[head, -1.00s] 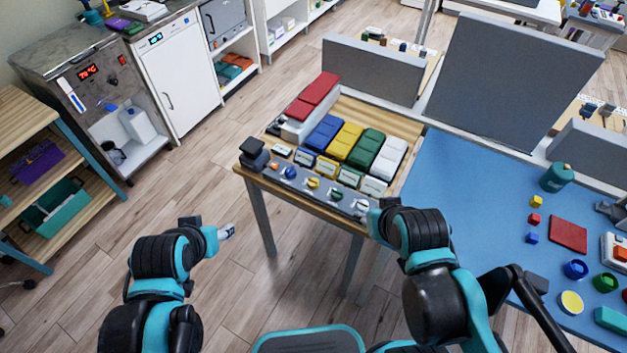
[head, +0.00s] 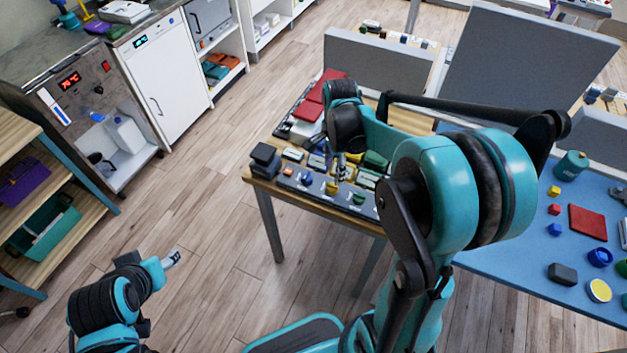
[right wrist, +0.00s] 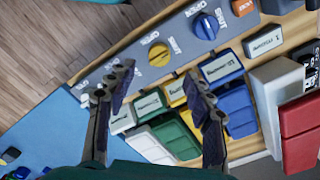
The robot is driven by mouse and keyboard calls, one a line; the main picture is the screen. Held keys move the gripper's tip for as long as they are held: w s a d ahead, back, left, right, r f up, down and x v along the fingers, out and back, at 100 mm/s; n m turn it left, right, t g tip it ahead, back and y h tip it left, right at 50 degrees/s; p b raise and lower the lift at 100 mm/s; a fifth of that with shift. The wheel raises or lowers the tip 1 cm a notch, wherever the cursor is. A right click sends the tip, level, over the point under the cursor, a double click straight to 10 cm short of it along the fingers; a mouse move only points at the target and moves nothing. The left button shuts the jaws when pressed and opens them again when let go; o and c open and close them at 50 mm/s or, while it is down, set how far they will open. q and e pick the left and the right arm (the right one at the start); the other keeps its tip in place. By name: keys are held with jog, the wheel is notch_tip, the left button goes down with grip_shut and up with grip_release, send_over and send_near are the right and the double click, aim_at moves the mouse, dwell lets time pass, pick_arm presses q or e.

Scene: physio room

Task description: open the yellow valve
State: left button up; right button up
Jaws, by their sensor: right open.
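The yellow valve (right wrist: 159,54) is a round knob on a grey panel, with OPEN and SHUT labels beside it in the right wrist view. In the head view the yellow valve (head: 331,188) shows small at the front of the wooden table. My right gripper (right wrist: 158,72) is open and empty, its two fingers spread with the yellow valve just beyond the gap between the tips. In the head view my right gripper (head: 341,168) hangs over the panel, partly hidden by its arm. My left gripper (head: 173,258) is over the floor, away from the table; its jaw gap is unclear.
A blue valve (right wrist: 207,26) sits beside the yellow one on the panel (right wrist: 120,78). Labelled blocks and yellow, green and blue pads (right wrist: 237,110) lie behind it. A black block (head: 265,157) stands at the table's left corner. A blue table (head: 505,262) adjoins on the right.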

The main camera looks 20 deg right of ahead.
aim_at(333, 184)
notch_tip(333, 184, down, 8)
jog(key=b, duration=0.3)
jog(key=shift+r, duration=0.1)
jog(key=c, duration=1.2)
